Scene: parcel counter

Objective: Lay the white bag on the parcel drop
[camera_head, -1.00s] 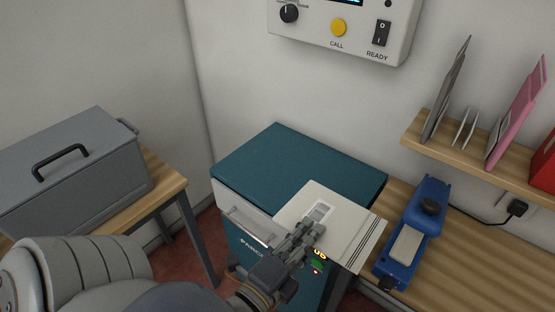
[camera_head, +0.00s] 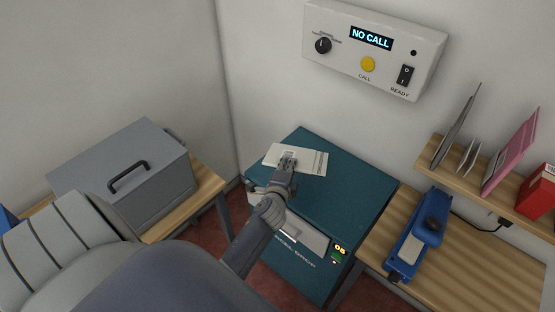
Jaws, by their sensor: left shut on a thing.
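The white bag (camera_head: 312,161) is a flat, pale packet with dark stripes near its right end. It is over the far left part of the teal top of the parcel drop (camera_head: 345,197); I cannot tell whether it touches the top. My left gripper (camera_head: 288,163) is shut on the bag's near edge, and its fingers hide part of it. The parcel drop's front has a pale handle flap and a small lit display (camera_head: 340,248). My right gripper is not in view.
A grey box with a black handle (camera_head: 128,178) stands on a wooden table at left. A blue sealer (camera_head: 418,238) lies on the wooden counter (camera_head: 480,270) at right. A shelf (camera_head: 460,178) above holds envelopes. A wall panel (camera_head: 374,48) reads "NO CALL".

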